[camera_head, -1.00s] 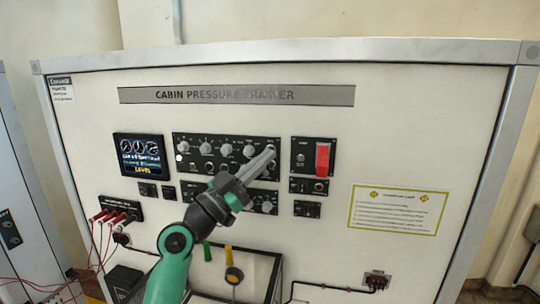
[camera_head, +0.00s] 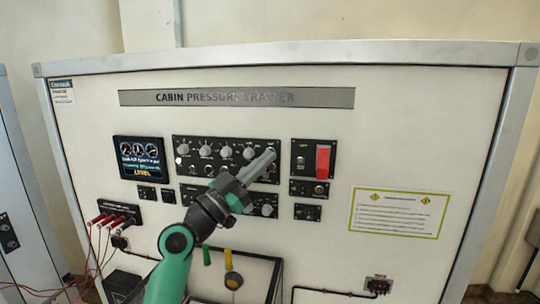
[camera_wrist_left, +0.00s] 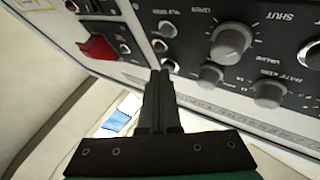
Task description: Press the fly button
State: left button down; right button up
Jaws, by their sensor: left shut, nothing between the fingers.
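The cabin pressure trainer (camera_head: 430,120) is a pale upright panel with black control modules. The upper middle module (camera_head: 182,148) carries knobs and small switches. My left gripper (camera_head: 270,154) is shut and empty, its tips in front of this module's right end. In the left wrist view the shut fingers (camera_wrist_left: 160,76) point at the panel, close to two small round buttons or switches, an upper one (camera_wrist_left: 167,28) and a lower one (camera_wrist_left: 159,45). Which is the fly button cannot be read, and contact cannot be told. The gripper and arm hide part of the lower module. My right gripper is not in view.
A red switch cover (camera_head: 322,159) stands right of the fingers and shows in the left wrist view (camera_wrist_left: 98,47). A large knob (camera_wrist_left: 230,42) is beside the fingers there. A lit display (camera_head: 140,157) is on the left. Red cables (camera_head: 92,245) hang at lower left.

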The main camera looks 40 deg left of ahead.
pick_arm(q)
jog(key=shift+w+a+b, duration=0.1)
jog(key=shift+w+b, duration=0.05)
jog(key=shift+b, duration=0.15)
dwell(0.5)
jog(key=shift+s+d+p, duration=0.4)
jog(key=shift+s+d, duration=0.05)
jog(key=shift+s, duration=0.25)
jog(key=shift+s, duration=0.1)
jog(key=s, duration=0.1)
jog(key=s+d+p, duration=0.2)
jog(key=s, duration=0.1)
jog(key=shift+s+d, duration=0.1)
jog(key=shift+d, duration=0.15)
dwell(0.7)
